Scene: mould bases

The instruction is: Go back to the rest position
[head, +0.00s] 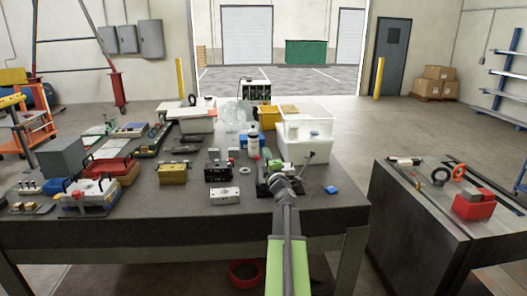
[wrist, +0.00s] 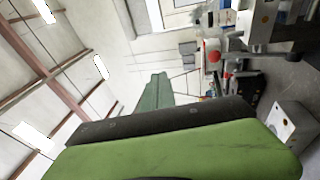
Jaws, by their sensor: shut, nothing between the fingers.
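My gripper (head: 276,172) is at the end of my green and grey arm, over the right part of the dark workbench (head: 200,222) in the head view. It is shut with nothing held. It is close to a small green and metal device with a lever; whether they touch I cannot tell. The wrist view is tilted on its side, with a large green part of mine across the bottom. A pale metal block (head: 225,195) lies on the bench left of my gripper, and a dark block (head: 218,170) stands behind it.
White bins (head: 305,150) stand behind my gripper, with a white bottle (head: 253,140) to their left. A small blue piece (head: 332,190) lies to the right. A separate cabinet (head: 425,215) stands right, across a floor gap.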

